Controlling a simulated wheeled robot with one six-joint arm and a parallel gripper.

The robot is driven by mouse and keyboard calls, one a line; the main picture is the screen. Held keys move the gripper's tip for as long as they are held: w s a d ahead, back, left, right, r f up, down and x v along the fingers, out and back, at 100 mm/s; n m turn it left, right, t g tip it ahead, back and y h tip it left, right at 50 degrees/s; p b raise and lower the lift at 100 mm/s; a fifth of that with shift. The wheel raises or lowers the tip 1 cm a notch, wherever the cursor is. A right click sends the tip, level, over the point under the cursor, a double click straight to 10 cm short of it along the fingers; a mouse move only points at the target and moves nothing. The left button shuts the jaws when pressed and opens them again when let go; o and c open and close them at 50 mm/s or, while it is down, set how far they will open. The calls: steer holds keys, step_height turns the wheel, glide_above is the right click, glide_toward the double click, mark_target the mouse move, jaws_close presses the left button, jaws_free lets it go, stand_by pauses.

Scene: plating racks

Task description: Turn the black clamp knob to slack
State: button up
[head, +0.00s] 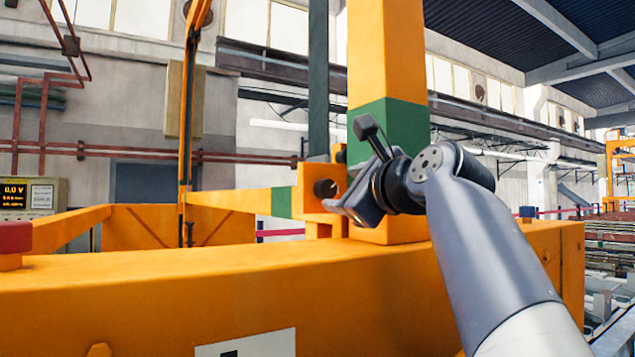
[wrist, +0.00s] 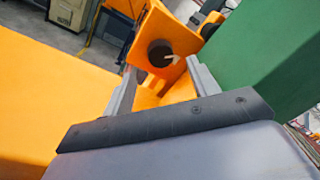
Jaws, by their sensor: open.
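The black clamp knob (head: 325,188) sits on the face of an orange clamp block (head: 310,207) beside the orange post. In the wrist view the round knob (wrist: 160,53) has a pale pointer mark on its right side. My gripper (head: 335,205) is near the knob, in front of the post. In the wrist view its two grey fingers (wrist: 158,78) are open and spread. The knob shows beyond the fingertips, roughly between them. Nothing is between the fingers, and the knob looks apart from them.
An orange post with a green band (head: 388,125) stands right behind my gripper; the green surface (wrist: 268,60) is close at right in the wrist view. A wide orange beam (head: 130,290) runs below. A display box (head: 30,200) reading 0.0 V is at far left.

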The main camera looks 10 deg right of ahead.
mark_target(328, 191)
steer(key=p+x, duration=0.1)
steer(key=x, duration=0.4)
steer(key=shift+w, duration=0.1)
steer(key=c, duration=1)
steer(key=shift+n, duration=0.3)
steer(key=n, duration=0.4)
steer(key=shift+f+n+b, duration=0.2)
steer(key=shift+n+b, duration=0.2)
steer(key=n+b, duration=0.1)
steer(key=n, duration=0.4)
steer(key=shift+t+y, duration=0.3)
steer(key=shift+y, duration=0.1)
steer(key=shift+n, duration=0.3)
